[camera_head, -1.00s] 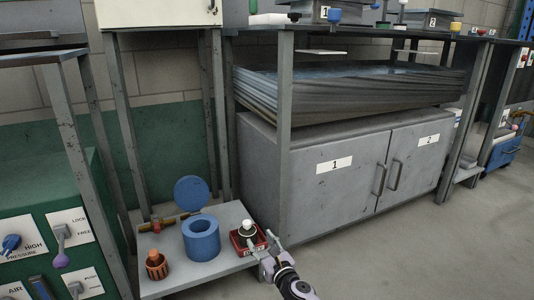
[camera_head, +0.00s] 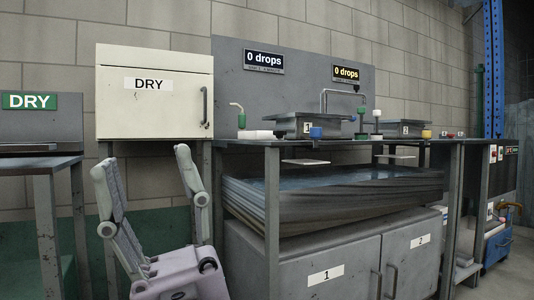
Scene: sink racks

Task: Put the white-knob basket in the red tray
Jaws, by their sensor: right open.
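My right gripper (camera_head: 141,160) is raised large in the lower left, close to the camera. Its two grey fingers are spread wide, with nothing between them. The low shelf where a white-knobbed object with a red base stood is out of view now, so I see neither the white-knob basket nor the red tray for certain. A small white ball on a stem (camera_head: 376,113) stands on the sink counter at the back; I cannot tell what it belongs to. My left gripper is not in view.
The sink counter (camera_head: 340,142) carries tank 1 (camera_head: 290,128), tank 2 (camera_head: 398,130) and small coloured knobs. A grey cupboard (camera_head: 340,262) stands below. Open floor (camera_head: 500,270) shows at lower right.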

